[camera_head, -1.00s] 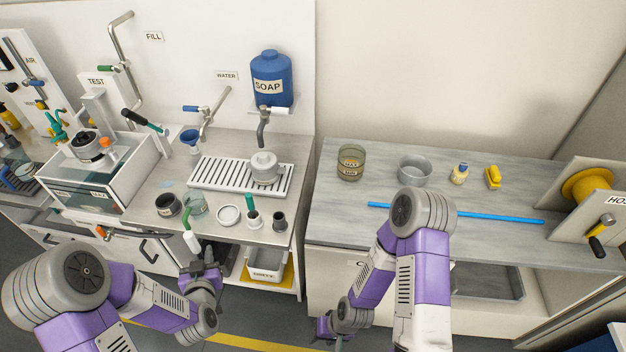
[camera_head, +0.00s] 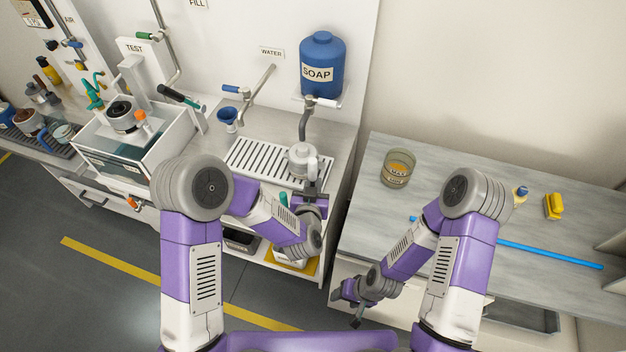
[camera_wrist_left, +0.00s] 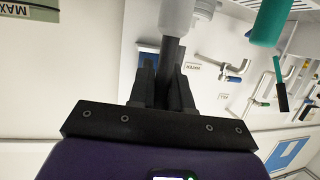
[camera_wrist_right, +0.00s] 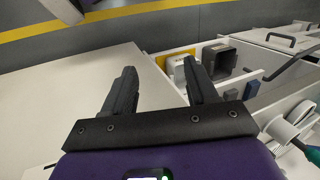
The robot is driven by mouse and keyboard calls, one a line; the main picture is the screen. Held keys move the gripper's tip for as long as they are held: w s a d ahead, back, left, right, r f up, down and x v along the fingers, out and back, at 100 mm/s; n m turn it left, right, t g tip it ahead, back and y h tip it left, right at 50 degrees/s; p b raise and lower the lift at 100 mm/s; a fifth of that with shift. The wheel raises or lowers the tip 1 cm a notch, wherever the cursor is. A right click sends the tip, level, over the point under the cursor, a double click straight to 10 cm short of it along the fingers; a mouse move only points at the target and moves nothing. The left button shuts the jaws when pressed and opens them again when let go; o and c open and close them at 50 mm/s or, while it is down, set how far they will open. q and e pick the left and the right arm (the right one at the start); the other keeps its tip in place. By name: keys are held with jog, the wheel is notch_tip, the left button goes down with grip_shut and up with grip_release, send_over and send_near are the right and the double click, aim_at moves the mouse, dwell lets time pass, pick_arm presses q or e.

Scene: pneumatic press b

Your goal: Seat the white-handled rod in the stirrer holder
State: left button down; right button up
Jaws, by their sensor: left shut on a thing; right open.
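My left gripper (camera_wrist_left: 166,78) is shut on the dark shaft of the white-handled rod. The rod's pale handle (camera_wrist_left: 177,14) rises past the fingertips to the top edge of the left wrist view. In the head view my left gripper (camera_head: 312,200) is at the front of the sink counter, close to the metal pot. A teal handle (camera_wrist_left: 270,22) stands beside the rod, apart from it. The stirrer holder cannot be made out in the head view, where my left arm covers that counter area. My right gripper (camera_wrist_right: 162,85) is open and empty.
The metal pot (camera_head: 302,160) stands on the slatted drain board (camera_head: 250,160) below the soap tank (camera_head: 322,65). A labelled glass (camera_head: 397,170), a yellow object (camera_head: 553,206) and a blue rod (camera_head: 550,253) are on the right bench (camera_head: 440,165).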

pick_arm(q)
notch_tip(320, 180, down, 6)
jog(key=b, duration=0.6)
jog(key=shift+r, duration=0.1)
jog(key=shift+s+b, duration=0.1)
jog(key=shift+b, duration=0.65)
dwell(1.9)
jog(key=shift+f+b, duration=3.35)
jog(key=shift+b, duration=0.05)
jog(key=c, duration=1)
grip_release()
jog(key=shift+p+v, duration=0.5)
jog(key=shift+v, duration=3.3)
